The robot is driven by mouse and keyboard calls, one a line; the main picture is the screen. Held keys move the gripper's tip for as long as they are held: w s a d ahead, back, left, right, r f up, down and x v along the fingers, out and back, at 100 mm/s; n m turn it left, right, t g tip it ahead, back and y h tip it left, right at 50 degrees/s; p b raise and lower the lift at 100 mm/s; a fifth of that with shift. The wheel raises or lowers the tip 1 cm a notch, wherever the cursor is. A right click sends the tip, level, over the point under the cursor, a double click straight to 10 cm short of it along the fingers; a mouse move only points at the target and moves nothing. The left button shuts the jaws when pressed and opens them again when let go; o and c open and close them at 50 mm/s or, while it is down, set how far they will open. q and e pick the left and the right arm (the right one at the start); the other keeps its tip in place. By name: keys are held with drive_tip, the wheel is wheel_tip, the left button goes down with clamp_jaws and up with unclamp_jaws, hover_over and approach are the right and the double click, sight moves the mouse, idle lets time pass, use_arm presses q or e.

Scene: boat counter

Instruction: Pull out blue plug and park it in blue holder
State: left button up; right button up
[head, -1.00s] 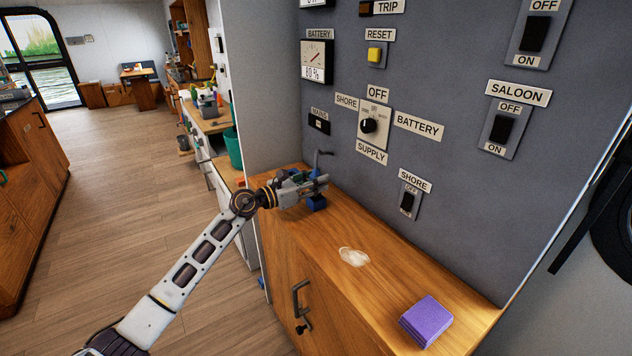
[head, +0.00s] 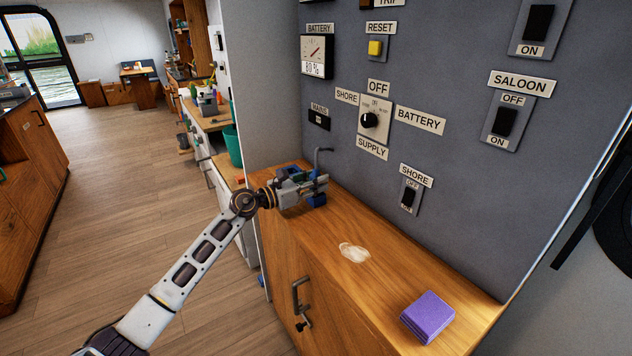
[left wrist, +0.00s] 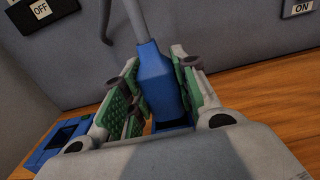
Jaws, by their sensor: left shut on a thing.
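My left gripper (head: 318,187) is at the far left end of the wooden counter, close to the grey panel. In the left wrist view its green-padded fingers (left wrist: 155,95) are shut on the blue plug (left wrist: 155,78), which has a grey cable rising from its top. The plug looks roughly upright. Its lower end sits at a blue rim (left wrist: 172,126) mostly hidden by the gripper, and I cannot tell how deep it goes. A blue block with a dark opening (left wrist: 50,150) lies left of the fingers. In the head view a blue block (head: 317,201) shows just under the gripper.
A purple sponge-like block (head: 428,317) and a pale smear (head: 353,253) are on the counter (head: 385,270). The panel behind carries a rotary supply switch (head: 369,121) and a SHORE switch (head: 409,197). The counter's middle is otherwise clear.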

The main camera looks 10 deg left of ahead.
use_arm(q)
drive_tip(key=shift+f, duration=0.25)
drive_tip(key=o, duration=1.1)
drive_tip(key=shift+s+a, duration=0.1)
drive_tip(key=shift+a, duration=0.05)
drive_tip(key=shift+v, duration=5.15)
drive_tip(key=shift+s+a+r, duration=0.1)
drive_tip(key=shift+s+a, duration=0.35)
drive_tip(key=shift+s, duration=0.05)
